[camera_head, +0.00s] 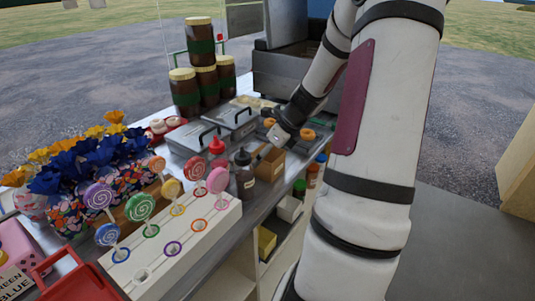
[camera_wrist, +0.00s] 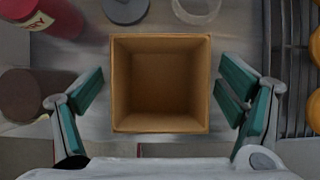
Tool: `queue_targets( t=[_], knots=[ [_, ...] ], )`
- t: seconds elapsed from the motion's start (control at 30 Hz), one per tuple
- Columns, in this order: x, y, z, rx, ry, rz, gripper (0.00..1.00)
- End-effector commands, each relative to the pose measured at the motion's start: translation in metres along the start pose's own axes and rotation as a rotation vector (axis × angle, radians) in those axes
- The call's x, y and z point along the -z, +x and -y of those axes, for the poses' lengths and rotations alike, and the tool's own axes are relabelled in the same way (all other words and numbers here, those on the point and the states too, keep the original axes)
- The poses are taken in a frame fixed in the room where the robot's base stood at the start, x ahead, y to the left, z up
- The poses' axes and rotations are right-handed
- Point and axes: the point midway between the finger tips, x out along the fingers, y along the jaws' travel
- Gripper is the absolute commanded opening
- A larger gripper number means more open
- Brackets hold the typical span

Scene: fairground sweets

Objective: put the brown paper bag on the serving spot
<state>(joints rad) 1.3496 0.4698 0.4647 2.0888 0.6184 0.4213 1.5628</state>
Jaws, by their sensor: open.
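The brown paper bag (camera_head: 271,166) stands upright on the metal counter, near its front edge, just right of the squeeze bottles. In the wrist view the bag (camera_wrist: 160,122) is seen from above, with a square open top and an empty inside. My gripper (camera_wrist: 160,88) is open, with one teal-padded finger on each side of the bag and a visible gap on both sides. In the head view my gripper (camera_head: 273,150) is at the bag and partly hidden by my arm. I cannot make out a marked serving spot.
A red bottle (camera_head: 217,149) and a dark bottle (camera_head: 244,174) stand close left of the bag. A white lollipop stand (camera_head: 185,250), lidded metal bins (camera_head: 230,122) and stacked jars (camera_head: 200,75) crowd the counter.

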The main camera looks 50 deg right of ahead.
Motion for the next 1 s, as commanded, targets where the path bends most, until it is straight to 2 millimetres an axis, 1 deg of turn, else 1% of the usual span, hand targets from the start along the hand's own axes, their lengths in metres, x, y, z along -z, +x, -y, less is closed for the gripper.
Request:
queue_targets(
  t=[0.17, 0.4, 0.53, 0.7, 0.8, 0.87, 0.9, 0.97, 1.0],
  knots=[
    [-0.001, -0.021, 0.001, 0.005, -0.001, 0.000, 0.88],
    [-0.001, -0.070, 0.001, 0.006, 0.000, 0.001, 0.88],
    [-0.002, -0.094, 0.001, 0.005, -0.002, 0.001, 0.88],
    [-0.001, -0.114, 0.001, 0.003, -0.001, 0.001, 0.88],
    [-0.002, -0.120, -0.001, 0.000, -0.009, -0.001, 0.88],
    [-0.006, -0.122, -0.007, -0.004, -0.044, -0.006, 0.88],
    [-0.010, -0.123, -0.016, -0.011, -0.091, -0.014, 0.88],
    [-0.020, -0.126, -0.035, -0.026, -0.201, -0.029, 0.88],
    [-0.028, -0.128, -0.052, -0.039, -0.299, -0.042, 0.88]
  ],
)
